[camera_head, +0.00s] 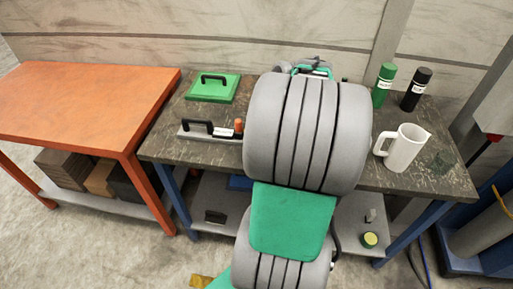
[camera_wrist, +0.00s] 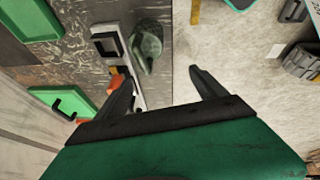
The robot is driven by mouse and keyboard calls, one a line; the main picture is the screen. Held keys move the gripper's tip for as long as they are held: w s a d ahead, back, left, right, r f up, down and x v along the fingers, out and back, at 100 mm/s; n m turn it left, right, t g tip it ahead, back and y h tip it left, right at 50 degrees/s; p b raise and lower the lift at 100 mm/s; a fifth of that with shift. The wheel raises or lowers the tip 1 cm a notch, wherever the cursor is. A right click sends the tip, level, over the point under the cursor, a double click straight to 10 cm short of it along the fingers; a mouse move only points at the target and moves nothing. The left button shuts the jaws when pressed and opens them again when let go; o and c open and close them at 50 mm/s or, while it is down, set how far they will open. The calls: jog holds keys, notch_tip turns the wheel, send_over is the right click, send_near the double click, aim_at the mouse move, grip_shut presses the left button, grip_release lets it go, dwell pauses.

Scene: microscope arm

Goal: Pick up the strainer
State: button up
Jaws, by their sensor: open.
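In the wrist view my gripper (camera_wrist: 160,78) is open and empty, its two dark fingers spread wide. A mottled grey-green, rounded piece (camera_wrist: 147,45), tapered at one end, lies just ahead of the fingertips near the table edge. It may be the strainer, though its shape is not clear enough to be sure. The gripper does not hold it. In the head view my thick grey arm covers the middle of the workbench and hides this piece and my gripper.
The dark workbench (camera_head: 420,187) holds a green lid-like board (camera_head: 213,88), a black-handled tool (camera_head: 198,128), a white pitcher (camera_head: 403,148), and green (camera_head: 383,85) and black (camera_head: 415,90) bottles. An orange table (camera_head: 85,105) stands at left. A wall closes the back.

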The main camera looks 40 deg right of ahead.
jog(key=d, duration=0.1)
jog(key=s+d, duration=0.1)
jog(key=shift+s+d+n, duration=0.15)
jog(key=shift+d+n, duration=0.15)
jog(key=shift+n, duration=0.1)
jog(key=shift+d+f, duration=0.2)
jog(key=shift+d, duration=0.05)
jog(key=p+x, duration=0.1)
jog(key=x, duration=0.6)
jog(key=shift+f, duration=0.15)
jog(key=shift+c, duration=0.4)
jog(key=c, duration=1.6)
